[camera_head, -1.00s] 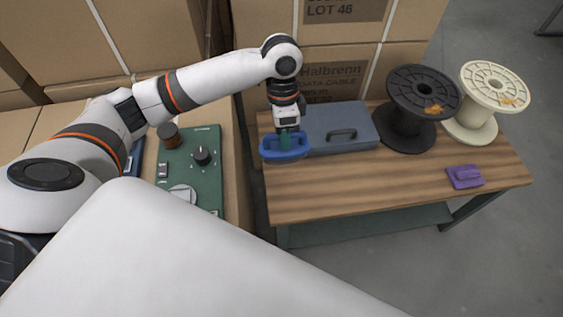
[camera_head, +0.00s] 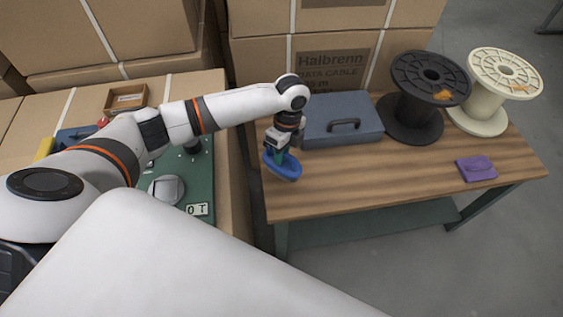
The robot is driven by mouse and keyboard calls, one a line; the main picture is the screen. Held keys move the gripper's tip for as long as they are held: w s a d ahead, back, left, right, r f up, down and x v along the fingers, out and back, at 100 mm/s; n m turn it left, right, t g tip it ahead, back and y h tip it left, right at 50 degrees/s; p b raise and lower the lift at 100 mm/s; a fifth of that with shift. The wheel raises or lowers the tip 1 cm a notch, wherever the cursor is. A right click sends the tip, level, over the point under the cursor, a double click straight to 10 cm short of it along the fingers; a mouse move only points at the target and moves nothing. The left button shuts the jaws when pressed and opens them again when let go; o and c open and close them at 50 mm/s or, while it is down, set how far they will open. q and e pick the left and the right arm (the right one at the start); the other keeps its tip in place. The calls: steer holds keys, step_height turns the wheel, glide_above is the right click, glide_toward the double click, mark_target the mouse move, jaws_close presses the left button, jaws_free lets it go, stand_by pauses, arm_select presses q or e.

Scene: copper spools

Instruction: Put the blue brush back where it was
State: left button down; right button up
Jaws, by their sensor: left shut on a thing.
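The blue brush (camera_head: 284,168) is in my left gripper (camera_head: 278,155), which is shut on it from above. The brush is tilted, its right end lower in the picture, at the left end of the wooden table (camera_head: 380,183). I cannot tell whether it touches the tabletop. My left arm reaches in from the left to it. My right gripper is not in view.
A grey-blue toolbox (camera_head: 343,120) stands right behind the brush. A black spool (camera_head: 420,105) and a cream spool (camera_head: 490,95) stand at the back right. A purple brush-like block (camera_head: 476,168) lies at the right. A green panel (camera_head: 197,180) is left of the table. The table's front middle is clear.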

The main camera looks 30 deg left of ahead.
arm_select(q)
steer(key=shift+f, duration=1.95)
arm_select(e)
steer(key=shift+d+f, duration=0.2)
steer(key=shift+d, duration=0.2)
arm_select(q)
steer(key=shift+f, duration=0.1)
steer(key=c, duration=1.4)
jaws_free()
steer(key=r, duration=0.4)
steer(key=w+r, duration=0.1)
steer(key=r, duration=0.3)
steer(key=w+r, duration=0.1)
steer(key=r, duration=0.3)
steer(key=shift+w+d, duration=0.1)
steer(key=shift+d, duration=0.05)
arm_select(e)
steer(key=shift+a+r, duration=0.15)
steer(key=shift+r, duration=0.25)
